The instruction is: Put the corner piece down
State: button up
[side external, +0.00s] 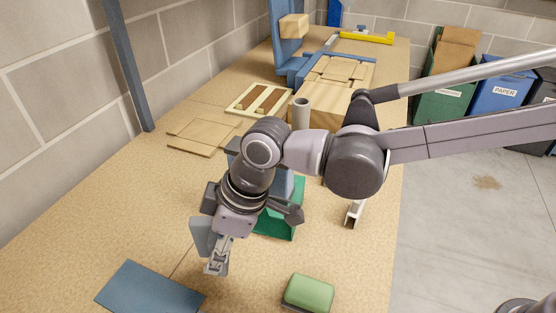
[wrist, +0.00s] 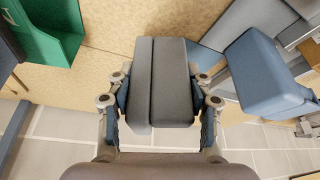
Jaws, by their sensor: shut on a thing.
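The corner piece is most likely the grey, two-part block (wrist: 170,80) with a lengthwise seam in the wrist view. My gripper (wrist: 165,108) is shut on it, one finger at each side. In the side external view my gripper (side external: 216,262) points down over the near part of the wooden table (side external: 110,220), with a flat grey part of the piece (side external: 198,238) showing at its left. I cannot tell whether the piece touches the table. My wrist hides some of it there.
A dark blue flat panel (side external: 150,290) lies near left; a green rounded block (side external: 308,293) lies near right. A green bin (side external: 285,222) stands just behind my gripper. Wooden boards (side external: 203,135) and a grey cylinder (side external: 301,112) are farther back. The table's left area is clear.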

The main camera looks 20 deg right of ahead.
jog(key=shift+s+a+f, duration=0.2)
jog(key=shift+a+f, duration=0.2)
jog(key=shift+a, duration=0.1)
jog(key=shift+s+a+f, duration=0.15)
jog(key=shift+a+f, duration=0.2)
jog(key=shift+a, duration=0.1)
jog(key=shift+f, duration=1.85)
jog(key=shift+f, duration=0.15)
jog(key=o, duration=0.7)
jog(key=shift+o, duration=0.2)
jog(key=v, duration=1.2)
